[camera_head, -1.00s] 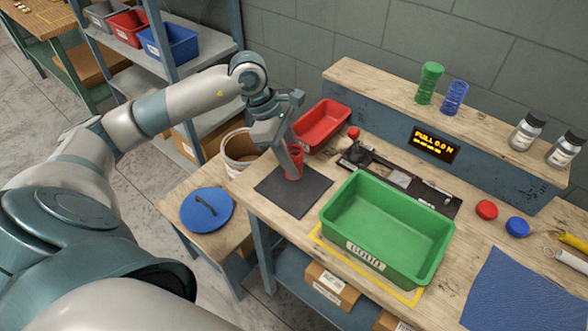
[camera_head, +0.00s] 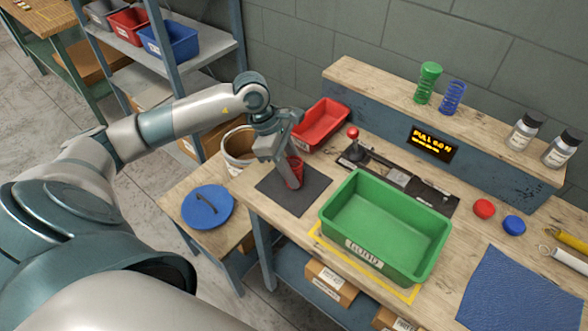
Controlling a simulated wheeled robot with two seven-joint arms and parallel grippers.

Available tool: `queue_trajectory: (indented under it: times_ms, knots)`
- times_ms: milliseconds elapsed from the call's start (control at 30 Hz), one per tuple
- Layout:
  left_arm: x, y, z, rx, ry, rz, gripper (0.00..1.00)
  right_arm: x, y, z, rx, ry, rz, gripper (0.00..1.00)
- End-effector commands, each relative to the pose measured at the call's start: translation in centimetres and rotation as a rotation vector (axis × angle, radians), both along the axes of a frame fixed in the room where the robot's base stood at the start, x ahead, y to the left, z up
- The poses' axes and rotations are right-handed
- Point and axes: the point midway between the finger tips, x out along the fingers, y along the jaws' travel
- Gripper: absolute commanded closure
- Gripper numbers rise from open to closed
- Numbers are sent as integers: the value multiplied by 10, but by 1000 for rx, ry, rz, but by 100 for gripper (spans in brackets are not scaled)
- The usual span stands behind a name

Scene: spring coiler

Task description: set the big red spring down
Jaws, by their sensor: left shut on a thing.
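The big red spring (camera_head: 297,172) stands about upright at the dark mat (camera_head: 303,202) on the workbench's left end. My left gripper (camera_head: 291,176) comes down from above and is shut on the spring, hiding part of it. Whether the spring's lower end touches the mat is hard to tell. My right gripper is not in view.
A green bin (camera_head: 385,261) stands right of the mat, with a red tray (camera_head: 322,124) behind. A coiler with a red knob (camera_head: 352,132) is at the back. Green (camera_head: 427,83) and blue (camera_head: 453,97) springs stand on the shelf. A bucket (camera_head: 238,146) is left of the bench.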

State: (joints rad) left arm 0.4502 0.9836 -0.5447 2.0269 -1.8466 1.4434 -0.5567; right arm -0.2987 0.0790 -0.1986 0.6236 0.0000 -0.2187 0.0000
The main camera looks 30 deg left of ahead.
Motion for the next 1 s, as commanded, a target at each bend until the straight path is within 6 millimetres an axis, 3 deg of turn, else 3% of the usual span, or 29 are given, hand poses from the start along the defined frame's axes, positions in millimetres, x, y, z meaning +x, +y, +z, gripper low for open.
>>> queue_trajectory:
  times_ms: [67,100,167,667,867,933,1000]
  knots:
    - [0,0,-2,0,0,0,95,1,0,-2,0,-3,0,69]
    - [0,0,-1,0,0,0,59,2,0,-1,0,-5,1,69]
    - [0,0,-1,0,0,0,50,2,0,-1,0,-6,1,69]
    - [0,2,4,0,-1,0,50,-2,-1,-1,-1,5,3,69]
    - [-3,11,25,2,-4,0,50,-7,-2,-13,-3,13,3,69]
    - [-4,16,36,3,-4,1,50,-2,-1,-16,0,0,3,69]
    - [-5,20,47,2,-4,1,50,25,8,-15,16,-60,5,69]
